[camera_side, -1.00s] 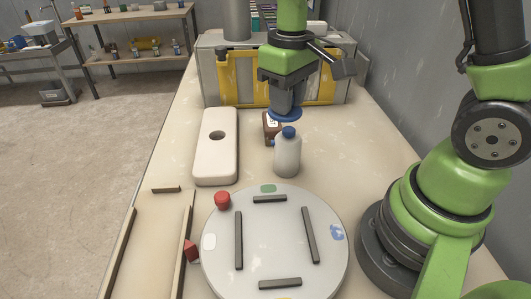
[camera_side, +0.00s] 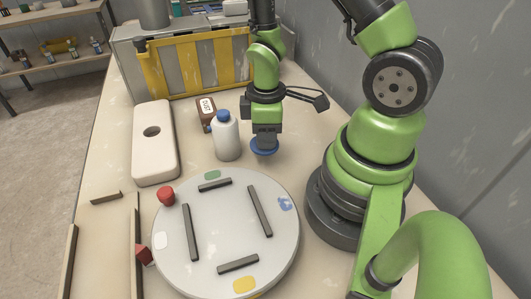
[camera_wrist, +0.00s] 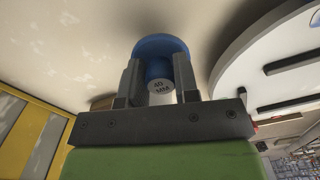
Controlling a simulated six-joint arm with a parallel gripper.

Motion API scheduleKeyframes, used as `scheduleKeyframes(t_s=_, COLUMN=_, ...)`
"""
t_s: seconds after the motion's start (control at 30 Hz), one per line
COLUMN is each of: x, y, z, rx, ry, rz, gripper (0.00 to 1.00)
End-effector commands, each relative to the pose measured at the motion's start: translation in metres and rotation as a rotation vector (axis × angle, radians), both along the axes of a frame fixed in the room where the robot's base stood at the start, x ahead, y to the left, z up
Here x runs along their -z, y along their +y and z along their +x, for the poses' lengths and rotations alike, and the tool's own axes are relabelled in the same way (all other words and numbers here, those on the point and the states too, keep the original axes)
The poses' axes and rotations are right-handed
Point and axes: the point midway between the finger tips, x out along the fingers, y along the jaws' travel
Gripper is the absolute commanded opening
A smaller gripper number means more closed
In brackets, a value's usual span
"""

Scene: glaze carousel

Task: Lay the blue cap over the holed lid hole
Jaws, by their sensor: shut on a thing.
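The blue cap (camera_side: 264,149) is a round disc held under my gripper (camera_side: 266,136), to the right of the white bottle and above the table. In the wrist view, the cap (camera_wrist: 160,45) sits between the two fingers of my gripper (camera_wrist: 159,72), with a grey stub reading "40 MM" facing the camera. My gripper is shut on the cap. The holed lid (camera_side: 155,160) is a long pale rounded block on the table at left, with one dark round hole in its top. The hole is uncovered and the cap is well to its right.
A round turntable (camera_side: 225,240) with dark bars is in front. A red knob (camera_side: 166,195) is at its edge. A yellow-barred box (camera_side: 195,62) stands behind.

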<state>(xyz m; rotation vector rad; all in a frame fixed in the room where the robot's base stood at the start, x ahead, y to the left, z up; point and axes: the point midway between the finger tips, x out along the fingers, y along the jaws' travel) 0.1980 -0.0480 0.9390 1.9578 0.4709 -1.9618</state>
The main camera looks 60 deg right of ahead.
Motion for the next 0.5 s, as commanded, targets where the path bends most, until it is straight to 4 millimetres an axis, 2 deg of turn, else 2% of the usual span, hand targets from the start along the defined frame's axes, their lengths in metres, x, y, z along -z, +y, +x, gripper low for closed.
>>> scheduleKeyframes(t_s=0.33, x=0.035, y=0.0, z=-0.001, rx=0.001, ry=0.004, rz=0.001, gripper=0.05)
scheduleKeyframes(t_s=0.5, x=0.042, y=0.0, z=0.0, rx=0.0, ry=0.0, rz=0.0, gripper=0.05)
